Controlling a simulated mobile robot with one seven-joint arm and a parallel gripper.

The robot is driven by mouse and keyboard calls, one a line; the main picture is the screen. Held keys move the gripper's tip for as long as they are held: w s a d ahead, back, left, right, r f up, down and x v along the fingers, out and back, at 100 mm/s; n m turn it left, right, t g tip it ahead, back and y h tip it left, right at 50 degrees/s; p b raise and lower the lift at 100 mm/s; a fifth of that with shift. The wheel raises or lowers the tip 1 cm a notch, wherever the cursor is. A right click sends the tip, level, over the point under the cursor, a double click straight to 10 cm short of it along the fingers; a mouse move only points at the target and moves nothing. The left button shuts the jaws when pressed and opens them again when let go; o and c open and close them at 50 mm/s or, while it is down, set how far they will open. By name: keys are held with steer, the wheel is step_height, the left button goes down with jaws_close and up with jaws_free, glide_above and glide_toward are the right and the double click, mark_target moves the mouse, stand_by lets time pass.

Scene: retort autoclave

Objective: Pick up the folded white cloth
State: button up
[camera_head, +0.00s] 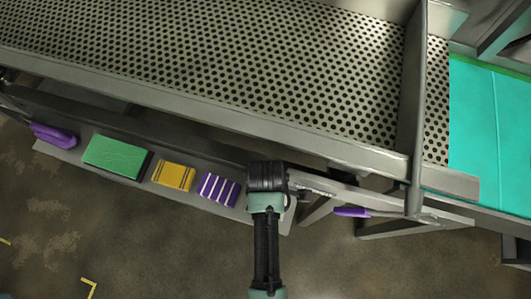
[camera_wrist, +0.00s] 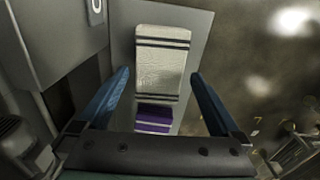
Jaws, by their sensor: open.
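The folded white cloth (camera_wrist: 160,62) shows in the wrist view, lying on a grey shelf, with dark stripes near its far and near ends. My gripper (camera_wrist: 158,76) is open, with one blue finger on each side of the cloth in the picture. The fingers look apart from the cloth; the height between them cannot be told. In the head view the white cloth is not visible, and my arm (camera_head: 267,178) covers the right part of the shelf.
A purple striped cloth (camera_head: 219,190) lies beside the white one and also shows in the wrist view (camera_wrist: 153,117).

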steer(key=shift+f, duration=1.35)
steer(key=c, duration=1.2)
